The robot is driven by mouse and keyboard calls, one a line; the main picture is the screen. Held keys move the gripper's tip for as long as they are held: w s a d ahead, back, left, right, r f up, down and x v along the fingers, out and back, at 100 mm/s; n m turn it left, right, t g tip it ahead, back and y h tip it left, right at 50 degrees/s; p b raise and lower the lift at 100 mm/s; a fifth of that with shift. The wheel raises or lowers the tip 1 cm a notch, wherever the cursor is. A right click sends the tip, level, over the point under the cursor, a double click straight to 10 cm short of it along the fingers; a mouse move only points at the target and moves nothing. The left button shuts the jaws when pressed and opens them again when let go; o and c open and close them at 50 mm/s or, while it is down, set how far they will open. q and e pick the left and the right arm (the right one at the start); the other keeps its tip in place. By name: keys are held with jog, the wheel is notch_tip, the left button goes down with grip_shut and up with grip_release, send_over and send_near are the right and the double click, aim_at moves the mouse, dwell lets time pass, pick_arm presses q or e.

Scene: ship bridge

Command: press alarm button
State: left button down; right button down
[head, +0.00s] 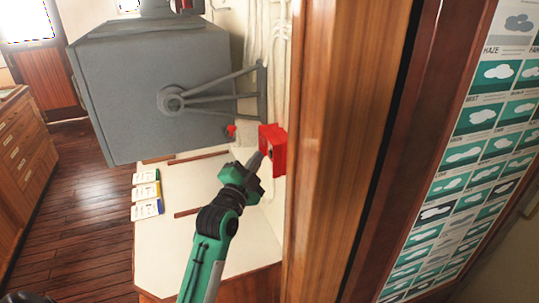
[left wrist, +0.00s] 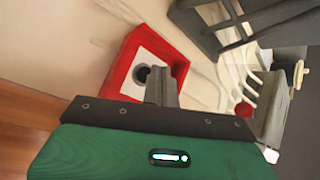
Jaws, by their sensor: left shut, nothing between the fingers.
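The alarm box is a red frame (head: 278,141) mounted low on the wall beside the wooden post in the head view. In the left wrist view the red frame (left wrist: 121,64) surrounds a white face with a dark round button (left wrist: 141,74). My left gripper (head: 257,159) is shut and empty, with its tips right at the front of the box. In the left wrist view the shut fingers (left wrist: 161,76) overlap the button's right edge. I cannot tell whether the tips touch the button. My right gripper is not in view.
A large grey cabinet (head: 150,90) with a bracket arm (head: 215,92) hangs behind and left of the box. A wooden post (head: 340,150) stands close on the right. A white counter (head: 170,240) with several cards lies below. A small red knob (head: 231,130) is nearby.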

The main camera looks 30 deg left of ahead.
pick_arm(q)
jog(key=shift+w+d, duration=0.1)
jog(key=shift+w, duration=0.05)
jog(key=shift+w+d, duration=0.2)
jog(key=shift+w+d+p, duration=0.25)
jog(key=shift+w+p, duration=0.05)
jog(key=shift+p, duration=0.05)
dwell(0.9)
dwell(0.3)
jog(key=shift+s+a, duration=0.5)
jog(key=shift+s, duration=0.15)
jog(key=s+a, duration=0.3)
jog(key=shift+s+a, duration=0.15)
jog(key=shift+s, duration=0.25)
dwell(0.7)
